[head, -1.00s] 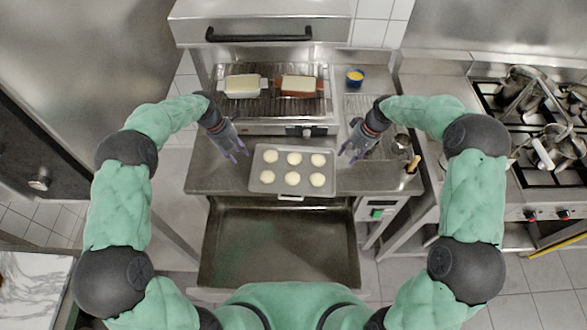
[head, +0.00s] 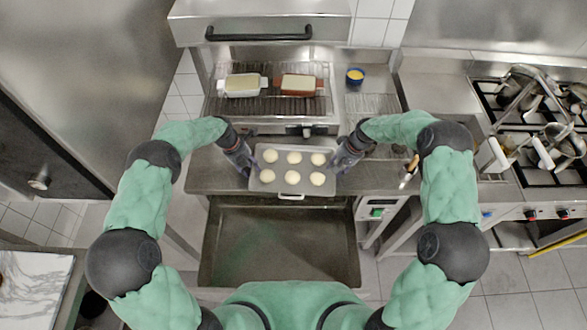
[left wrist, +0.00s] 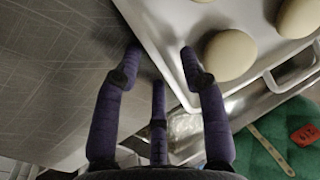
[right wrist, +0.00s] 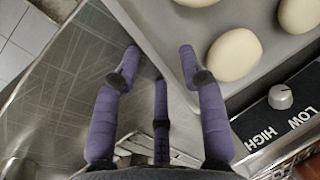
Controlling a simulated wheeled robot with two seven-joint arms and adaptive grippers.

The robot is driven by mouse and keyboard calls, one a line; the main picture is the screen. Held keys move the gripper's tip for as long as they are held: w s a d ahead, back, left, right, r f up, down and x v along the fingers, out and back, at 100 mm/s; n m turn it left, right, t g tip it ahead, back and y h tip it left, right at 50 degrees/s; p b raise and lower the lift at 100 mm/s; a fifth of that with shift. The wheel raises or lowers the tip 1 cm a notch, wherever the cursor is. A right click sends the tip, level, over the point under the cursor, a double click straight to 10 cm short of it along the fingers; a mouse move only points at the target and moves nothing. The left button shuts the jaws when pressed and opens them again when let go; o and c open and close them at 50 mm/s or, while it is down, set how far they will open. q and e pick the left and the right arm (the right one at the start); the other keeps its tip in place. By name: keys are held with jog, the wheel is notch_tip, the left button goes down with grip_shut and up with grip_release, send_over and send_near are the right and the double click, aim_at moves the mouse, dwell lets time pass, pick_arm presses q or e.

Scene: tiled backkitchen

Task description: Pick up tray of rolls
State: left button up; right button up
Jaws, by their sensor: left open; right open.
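The grey tray (head: 281,167) of rolls lies on the steel counter, with several pale round rolls (head: 294,157) in two rows. My left gripper (head: 252,176) is open at the tray's left edge. In the left wrist view the tray rim (left wrist: 163,62) runs between the spread fingers (left wrist: 160,52). My right gripper (head: 341,168) is open at the tray's right edge. In the right wrist view the tray rim (right wrist: 160,65) also passes between its open fingers (right wrist: 159,52). Whether any finger touches the tray cannot be told.
A brush-like tool (head: 409,172) lies right of my right gripper. An open steel drawer or basin (head: 280,245) is below the counter front.

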pick_arm(q)
grip_shut()
pick_arm(e)
grip_shut()
pick_arm(q)
jog(key=shift+r, duration=0.2)
pick_arm(e)
jog(key=shift+r, duration=0.2)
